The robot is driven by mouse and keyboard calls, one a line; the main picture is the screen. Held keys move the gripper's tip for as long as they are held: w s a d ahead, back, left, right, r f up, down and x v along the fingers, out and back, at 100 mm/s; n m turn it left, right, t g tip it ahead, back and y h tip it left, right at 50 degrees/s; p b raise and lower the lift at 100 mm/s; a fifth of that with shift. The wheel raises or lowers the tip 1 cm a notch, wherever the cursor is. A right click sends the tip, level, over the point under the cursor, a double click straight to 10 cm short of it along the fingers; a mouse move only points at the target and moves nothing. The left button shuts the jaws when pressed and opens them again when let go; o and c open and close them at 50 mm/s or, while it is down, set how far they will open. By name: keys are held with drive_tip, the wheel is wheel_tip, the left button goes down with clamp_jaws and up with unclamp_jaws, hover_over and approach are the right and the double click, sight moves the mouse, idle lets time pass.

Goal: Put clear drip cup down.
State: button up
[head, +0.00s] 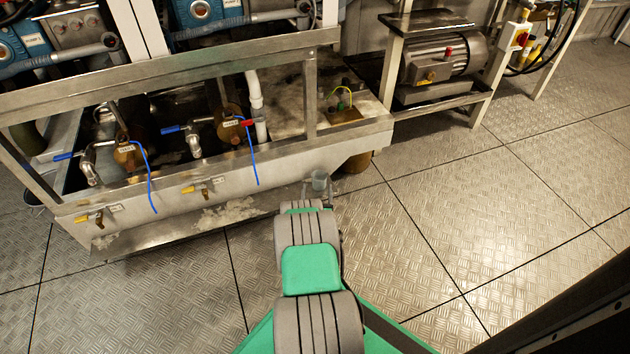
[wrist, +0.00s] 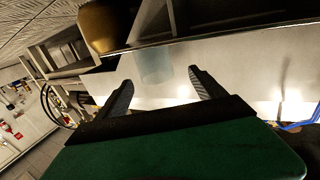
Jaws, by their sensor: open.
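The clear drip cup (head: 320,181) is a small, see-through grey-blue cup. In the head view it shows just beyond the end of my arm, at the front right corner of the skid. In the wrist view the cup (wrist: 155,64) is a faint shape at and beyond the fingertips, between their lines. My gripper (wrist: 160,80) is open, one finger on each side of the cup, with a visible gap at each side. It also shows in the head view (head: 317,191), where it is small and partly hidden by my wrist. What the cup's base rests on cannot be told.
The metal skid's front wall (head: 225,185) runs left of the cup, with yellow-handled valves (head: 203,188) and thin blue tubes (head: 250,155). A motor (head: 440,60) stands on a frame at the back. The tread-plate floor (head: 480,200) at right is clear.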

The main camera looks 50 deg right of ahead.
sight(319, 182)
drive_tip(key=b+x, duration=0.1)
drive_tip(key=x, duration=0.1)
drive_tip(key=b+x, duration=0.1)
drive_tip(key=x, duration=0.1)
drive_tip(key=b+x, duration=0.1)
drive_tip(key=x, duration=0.1)
drive_tip(key=shift+s+d+r+b, duration=0.15)
drive_tip(key=shift+d+r+b, duration=0.25)
drive_tip(key=shift+d, duration=0.15)
drive_tip(key=shift+r, duration=0.1)
drive_tip(key=c, duration=1.4)
drive_tip(key=shift+c, duration=0.2)
